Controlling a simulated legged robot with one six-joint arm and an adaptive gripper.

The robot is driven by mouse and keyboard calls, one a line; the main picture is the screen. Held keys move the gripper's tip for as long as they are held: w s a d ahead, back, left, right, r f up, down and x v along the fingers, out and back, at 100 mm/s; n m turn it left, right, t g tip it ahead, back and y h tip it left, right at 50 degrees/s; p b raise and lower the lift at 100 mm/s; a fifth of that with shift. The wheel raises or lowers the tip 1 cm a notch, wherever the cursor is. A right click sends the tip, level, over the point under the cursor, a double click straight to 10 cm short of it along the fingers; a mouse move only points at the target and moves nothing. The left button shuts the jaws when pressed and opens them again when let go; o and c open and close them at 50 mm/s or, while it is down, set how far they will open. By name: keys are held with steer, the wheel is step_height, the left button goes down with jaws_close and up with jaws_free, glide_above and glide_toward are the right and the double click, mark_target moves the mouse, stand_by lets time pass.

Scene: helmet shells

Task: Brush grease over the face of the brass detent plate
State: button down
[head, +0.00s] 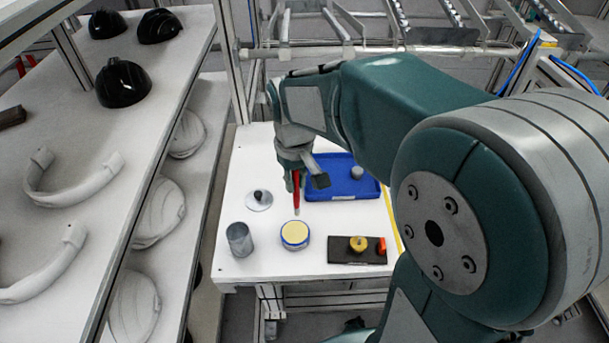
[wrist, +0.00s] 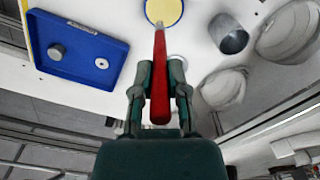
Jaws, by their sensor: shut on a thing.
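My gripper (head: 296,178) is shut on the red handle of a brush (head: 297,195), which hangs tip down over the white table. The handle also shows between the fingers in the wrist view (wrist: 160,75). A round tin of yellow grease (head: 295,234) with a blue side stands just in front of the brush. In the wrist view, the brush tip overlaps the edge of the yellow grease (wrist: 163,10); I cannot tell whether they touch. A small brass-coloured piece (head: 358,243) sits on a black base (head: 343,256) to the right of the tin, with an orange-red block at its right end.
A blue tray (head: 347,190) holding a grey knob lies behind. A grey cup (head: 239,239) stands left of the tin, and a round lid with a dark knob (head: 259,199) lies behind the cup. Shelves (head: 135,190) with helmet shells flank the table's left side.

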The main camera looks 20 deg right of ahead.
mark_target(295, 206)
step_height(295, 206, down, 5)
steer(key=shift+d+f, duration=0.15)
steer(key=shift+f, duration=0.25)
steer(key=shift+a+f, duration=0.15)
steer(key=shift+a, duration=0.15)
steer(key=shift+a+f, duration=0.2)
steer(key=shift+f, duration=0.1)
stand_by(0.9)
steer(key=shift+a+f, duration=0.1)
steer(key=shift+a, duration=0.1)
